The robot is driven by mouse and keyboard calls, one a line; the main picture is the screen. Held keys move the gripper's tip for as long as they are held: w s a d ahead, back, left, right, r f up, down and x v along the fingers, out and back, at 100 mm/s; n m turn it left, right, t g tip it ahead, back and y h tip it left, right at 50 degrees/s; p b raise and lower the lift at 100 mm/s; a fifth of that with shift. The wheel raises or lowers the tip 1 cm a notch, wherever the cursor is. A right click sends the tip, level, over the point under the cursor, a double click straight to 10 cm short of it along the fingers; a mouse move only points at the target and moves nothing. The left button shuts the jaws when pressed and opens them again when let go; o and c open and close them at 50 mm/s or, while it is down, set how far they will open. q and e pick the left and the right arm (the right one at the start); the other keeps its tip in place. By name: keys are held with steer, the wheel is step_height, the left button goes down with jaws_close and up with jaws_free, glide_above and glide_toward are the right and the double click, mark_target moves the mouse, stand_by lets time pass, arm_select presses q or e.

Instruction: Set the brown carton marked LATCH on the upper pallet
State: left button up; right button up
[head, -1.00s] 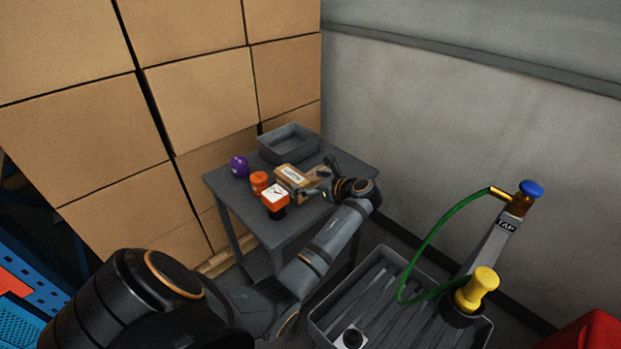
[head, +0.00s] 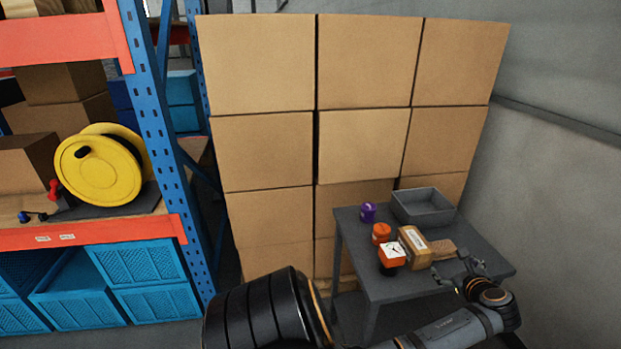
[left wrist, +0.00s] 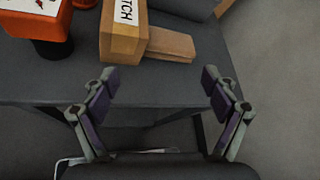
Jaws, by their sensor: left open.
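The brown carton marked LATCH (head: 414,247) stands on the small dark table (head: 378,287), with a white label on its top. In the left wrist view the carton (left wrist: 122,40) shows at the upper left, its label reading partly "TCH". A flatter brown piece (left wrist: 168,45) lies against its right side. My left gripper (head: 454,268) is at the table's front right, just right of the carton. In the left wrist view the gripper (left wrist: 159,80) is open and empty, its fingers short of the carton. My right gripper is not in view. I cannot make out an upper pallet.
An orange-and-black device with a white face (head: 392,256), an orange jar (head: 381,233), a purple jar (head: 368,212) and a grey bin (head: 423,207) share the table. Large boxes (head: 365,145) stack behind. A blue-orange rack (head: 165,150) holding a yellow reel (head: 98,168) stands left.

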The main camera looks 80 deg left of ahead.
arm_select(q)
steer(key=w+d+f+n+t+h, duration=0.25)
steer(key=d+n+t+h, duration=0.3)
steer(key=d, duration=0.45)
steer(key=s+d+f+n+g+h, duration=0.15)
steer(key=s+f, duration=0.35)
steer(key=f, duration=0.7)
steer(key=s+d+f+n+g+h, duration=0.15)
steer(key=s+f, duration=0.35)
steer(key=f, duration=0.8)
steer(key=s+d+f+n+g+h, duration=0.1)
steer(key=s+f+n+g, duration=0.1)
steer(key=s+f, duration=0.7)
steer(key=s+d+f+n+g+h, duration=0.1)
steer(key=s+f+n+g, duration=0.15)
steer(key=s+f, duration=0.75)
steer(key=s+f+n+g, duration=0.1)
steer(key=s+n, duration=0.1)
steer(key=s, duration=0.8)
steer(key=s+f+n, duration=0.2)
steer(key=s, duration=0.8)
steer(key=shift+s+d+f+g, duration=0.25)
steer(key=shift+s+g, duration=0.1)
steer(key=shift+g, duration=0.05)
